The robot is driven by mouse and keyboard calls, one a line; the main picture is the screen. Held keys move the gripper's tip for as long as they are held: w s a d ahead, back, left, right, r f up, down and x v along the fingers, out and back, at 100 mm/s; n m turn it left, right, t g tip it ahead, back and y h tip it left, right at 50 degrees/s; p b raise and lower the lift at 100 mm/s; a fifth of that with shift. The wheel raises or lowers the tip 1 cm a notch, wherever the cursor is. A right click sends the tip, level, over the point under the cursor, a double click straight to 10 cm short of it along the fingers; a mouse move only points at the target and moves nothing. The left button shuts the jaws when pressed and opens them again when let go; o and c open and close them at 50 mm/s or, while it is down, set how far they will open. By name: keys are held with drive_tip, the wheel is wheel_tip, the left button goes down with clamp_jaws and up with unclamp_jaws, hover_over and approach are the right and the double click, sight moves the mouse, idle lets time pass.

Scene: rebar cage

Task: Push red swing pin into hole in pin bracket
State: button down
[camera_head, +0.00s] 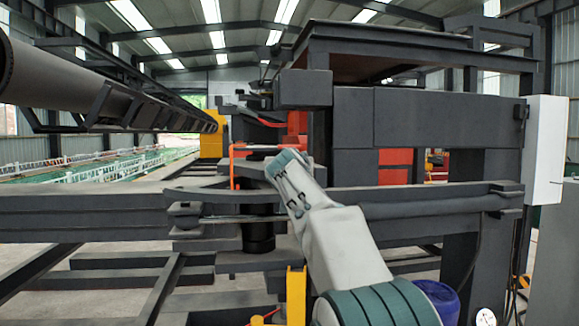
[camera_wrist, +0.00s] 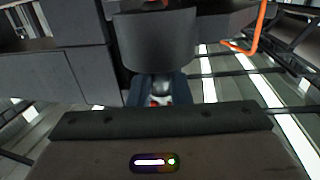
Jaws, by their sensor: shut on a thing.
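The red swing pin (camera_head: 234,168) is a thin orange-red bent rod. In the head view it has an upright leg and a level arm reaching right toward my gripper (camera_head: 284,158). In the wrist view its bent part (camera_wrist: 258,36) shows at the upper right, and it passes behind a dark grey rounded part (camera_wrist: 157,40). My gripper also shows in the wrist view (camera_wrist: 158,94), with a small red bit between the fingers. It is shut, apparently on the swing pin, though the contact is mostly hidden. I cannot make out the bracket's hole.
A dark steel frame (camera_head: 420,120) stands to the right, with a long horizontal beam (camera_head: 90,214) across the front. A large pipe (camera_head: 70,75) runs along the upper left. A yellow post (camera_head: 296,295) and a blue drum (camera_head: 440,300) stand near my arm.

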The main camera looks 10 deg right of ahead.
drive_tip(key=shift+f+b, duration=0.4)
drive_tip(key=shift+b, duration=0.05)
drive_tip(key=c, duration=1.3)
unclamp_jaws()
drive_tip(key=shift+o, duration=0.2)
drive_tip(key=shift+s+f, duration=0.1)
drive_tip(key=shift+f, duration=0.1)
drive_tip(key=b+v, duration=0.6)
drive_tip(key=v, duration=0.7)
drive_tip(key=shift+s+r, duration=0.15)
drive_tip(key=shift+s, duration=0.25)
